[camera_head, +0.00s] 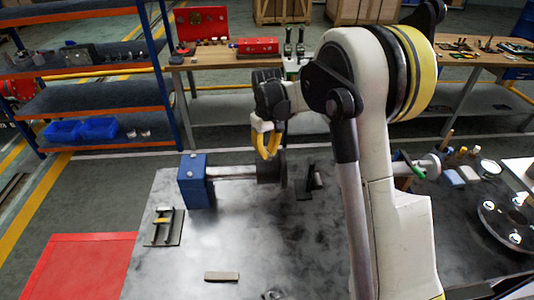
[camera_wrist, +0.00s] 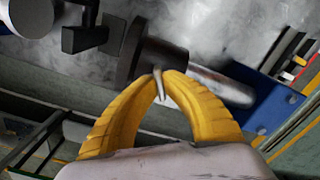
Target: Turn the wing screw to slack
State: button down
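The wing screw (camera_wrist: 159,84) shows in the wrist view as a thin grey tab standing at the edge of a dark round collar (camera_wrist: 160,54). My gripper (camera_wrist: 161,75) has its two yellow curved fingers closed in with their tips on either side of the tab, seemingly touching it. In the head view my gripper (camera_head: 267,156) points down at the top of the dark collar (camera_head: 268,172), which sits on a grey shaft (camera_head: 232,172) running from a blue block (camera_head: 196,182). The screw itself is hidden by the fingers there.
A dark bracket (camera_head: 310,180) stands close right of the collar. A red floor panel (camera_head: 75,265) is at left.

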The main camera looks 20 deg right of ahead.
aim_at(267, 152)
jog(key=n, duration=0.4)
jog(key=shift+n, duration=2.1)
jog(key=c, duration=1.5)
grip_release()
jog(key=shift+c, duration=0.2)
notch_tip(267, 152, up, 12)
jog(key=shift+s+b, duration=0.1)
jog(key=shift+b, duration=0.2)
